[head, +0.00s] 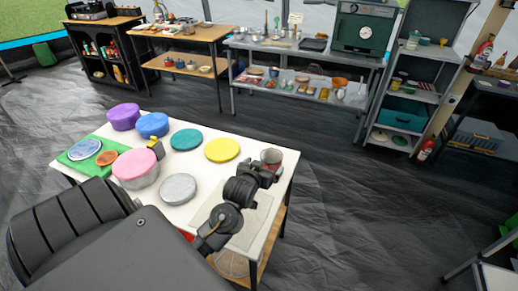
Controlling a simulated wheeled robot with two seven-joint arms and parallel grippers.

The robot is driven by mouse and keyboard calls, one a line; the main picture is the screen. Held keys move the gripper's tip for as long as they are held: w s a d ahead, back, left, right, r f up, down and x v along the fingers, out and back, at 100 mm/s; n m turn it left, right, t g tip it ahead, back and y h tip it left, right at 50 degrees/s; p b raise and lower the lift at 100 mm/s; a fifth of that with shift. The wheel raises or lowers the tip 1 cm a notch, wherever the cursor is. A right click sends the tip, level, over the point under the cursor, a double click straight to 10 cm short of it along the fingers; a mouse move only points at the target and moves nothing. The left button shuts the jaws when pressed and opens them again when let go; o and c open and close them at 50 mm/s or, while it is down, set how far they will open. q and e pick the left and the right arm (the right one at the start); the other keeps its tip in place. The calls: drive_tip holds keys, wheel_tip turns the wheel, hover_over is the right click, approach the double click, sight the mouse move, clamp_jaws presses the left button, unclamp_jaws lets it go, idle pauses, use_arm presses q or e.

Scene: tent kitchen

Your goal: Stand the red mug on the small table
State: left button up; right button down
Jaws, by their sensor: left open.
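A dull red mug (271,156) stands upright at the far right corner of the white-topped small table (213,178). My left gripper (264,175) is open just in front of the mug, and its fingers overlap the mug's lower part in the head view. I cannot tell whether they touch it. The mug's base is partly hidden behind the fingers. My right gripper is not in view.
Round lidded tubs, purple (124,116), blue (152,124), pink (136,167) and grey (178,188), crowd the table's left and middle. Green (187,139) and yellow (222,149) discs lie nearer the mug. A green board (73,163) lies at left.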

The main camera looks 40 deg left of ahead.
use_arm(q)
drive_tip(key=v, duration=0.5)
idle(0.5)
